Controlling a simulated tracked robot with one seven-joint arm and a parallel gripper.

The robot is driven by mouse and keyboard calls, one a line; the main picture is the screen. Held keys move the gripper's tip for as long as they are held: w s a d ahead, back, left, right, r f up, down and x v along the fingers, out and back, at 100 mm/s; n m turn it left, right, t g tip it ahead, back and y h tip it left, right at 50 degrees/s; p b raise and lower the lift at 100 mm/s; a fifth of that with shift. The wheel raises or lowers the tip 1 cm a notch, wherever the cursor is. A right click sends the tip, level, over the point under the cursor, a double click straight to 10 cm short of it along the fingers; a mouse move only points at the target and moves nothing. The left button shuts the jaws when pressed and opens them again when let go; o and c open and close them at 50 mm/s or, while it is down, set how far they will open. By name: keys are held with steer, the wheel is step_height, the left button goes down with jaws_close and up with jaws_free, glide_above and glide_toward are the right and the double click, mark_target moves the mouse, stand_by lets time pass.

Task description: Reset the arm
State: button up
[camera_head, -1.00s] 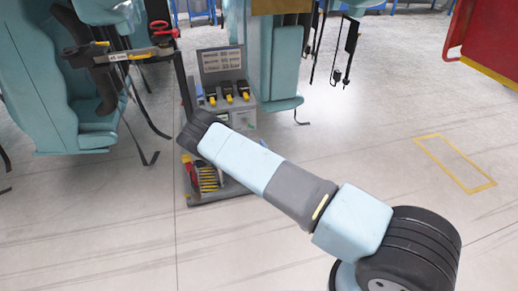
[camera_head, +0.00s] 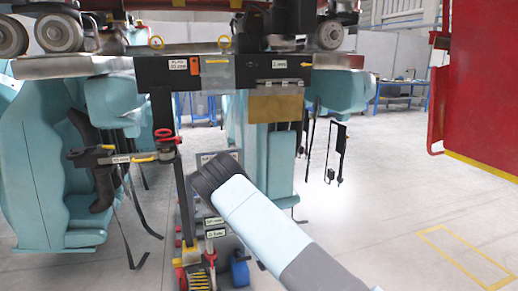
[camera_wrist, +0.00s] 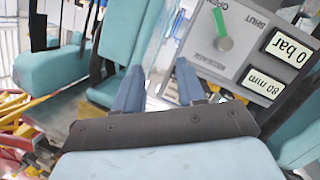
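My arm (camera_head: 265,222) reaches from the bottom of the head view up and left to a dark joint. My gripper is hidden in the head view. In the wrist view my gripper (camera_wrist: 158,84) has two blue-grey fingers, standing apart with nothing seen between them. A grey panel (camera_wrist: 235,60) lies beyond the right finger, appearing upside down. It has a green knob (camera_wrist: 222,30), OPEN and SHUT marks, and labels reading 0 bar and 80 mm. I cannot tell whether the right finger touches the panel.
Teal coaster seats (camera_head: 40,160) hang at left, and another seat part (camera_head: 268,165) hangs behind my arm. A dark beam (camera_head: 215,72) with wheels crosses above. A tool cart (camera_head: 200,250) stands behind my arm. A red panel (camera_head: 485,90) is at right. The right floor is open.

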steer(key=s+d+r+m+g+h, duration=0.1)
steer(key=d+r+m+g, duration=0.15)
steer(key=r, duration=0.65)
steer(key=d+r+m+g, duration=0.2)
steer(key=d+r+m, duration=0.15)
steer(key=r, duration=0.55)
steer(key=s+d+r+g+y, duration=0.1)
steer(key=s+d+r, duration=0.4)
steer(key=r, duration=0.4)
steer(key=s+d+r+g, duration=0.1)
steer(key=s+d+r, duration=0.1)
steer(key=s+r, duration=0.65)
steer(key=s+d+r+g, duration=0.1)
steer(key=s+r, duration=0.3)
steer(key=s, duration=0.7)
steer(key=s+d+r+g, duration=0.1)
steer(key=s+d+r, duration=0.2)
steer(key=s, duration=0.8)
steer(key=s+d+r+m+g, duration=0.1)
steer(key=s+d+r, duration=0.3)
steer(key=s, duration=0.8)
steer(key=shift+r+g+h, duration=0.3)
steer(key=shift+g, duration=0.05)
